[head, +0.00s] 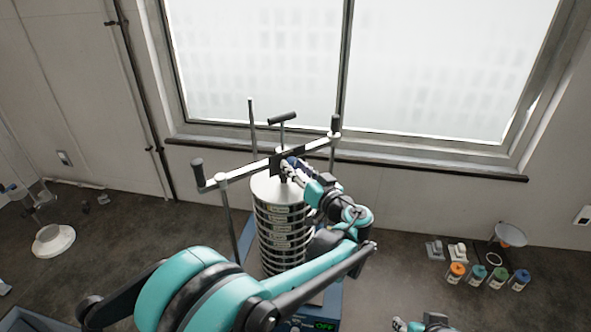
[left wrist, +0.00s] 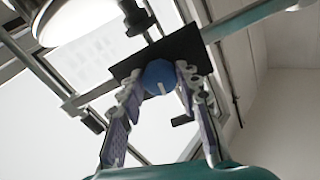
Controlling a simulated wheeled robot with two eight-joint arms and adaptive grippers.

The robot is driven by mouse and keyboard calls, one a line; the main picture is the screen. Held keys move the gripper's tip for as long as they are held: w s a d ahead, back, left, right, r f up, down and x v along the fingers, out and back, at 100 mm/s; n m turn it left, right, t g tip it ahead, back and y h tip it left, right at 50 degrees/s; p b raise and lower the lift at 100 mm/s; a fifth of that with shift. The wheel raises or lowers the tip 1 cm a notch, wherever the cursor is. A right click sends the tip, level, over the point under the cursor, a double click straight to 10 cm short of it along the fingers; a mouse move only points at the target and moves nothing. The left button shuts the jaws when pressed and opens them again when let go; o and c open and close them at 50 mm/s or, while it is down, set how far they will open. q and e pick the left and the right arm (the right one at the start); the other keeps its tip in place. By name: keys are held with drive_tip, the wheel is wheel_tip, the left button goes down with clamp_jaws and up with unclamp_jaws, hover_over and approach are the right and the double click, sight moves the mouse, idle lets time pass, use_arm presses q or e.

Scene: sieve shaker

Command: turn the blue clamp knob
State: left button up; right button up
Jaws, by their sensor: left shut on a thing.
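The blue clamp knob (left wrist: 160,77) sits against a dark plate on the clamp crossbar (head: 236,175), with a pale mark on its face. My left gripper (left wrist: 158,80) has its two fingers on either side of the knob, shut on it. In the head view my left gripper (head: 292,170) reaches the middle of the crossbar, and its fingers mostly hide the knob. The sieve stack (head: 282,228) stands below the crossbar under a pale round lid. Part of my right gripper (head: 400,325) shows at the bottom edge; its finger state is unclear.
Upright rods and black handles (head: 197,172) flank the stack. Several jars with coloured lids (head: 497,277) and a funnel (head: 510,236) stand on the right of the bench. A white dish (head: 53,241) is at the left. A window rises behind.

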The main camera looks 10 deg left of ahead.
use_arm(q)
drive_tip(key=m+b, duration=0.1)
drive_tip(key=m, duration=0.2)
drive_tip(key=shift+f, duration=0.1)
drive_tip(key=m+b, duration=0.1)
drive_tip(key=m, duration=0.3)
drive_tip(key=shift+m+g+b, duration=0.3)
drive_tip(key=shift+m+b, duration=0.1)
drive_tip(key=m+b, duration=0.1)
drive_tip(key=m, duration=0.3)
drive_tip(key=shift+m+b, duration=0.45)
drive_tip(key=shift+m, duration=1.65)
drive_tip(key=o, duration=1.2)
drive_tip(key=shift+c, duration=0.2)
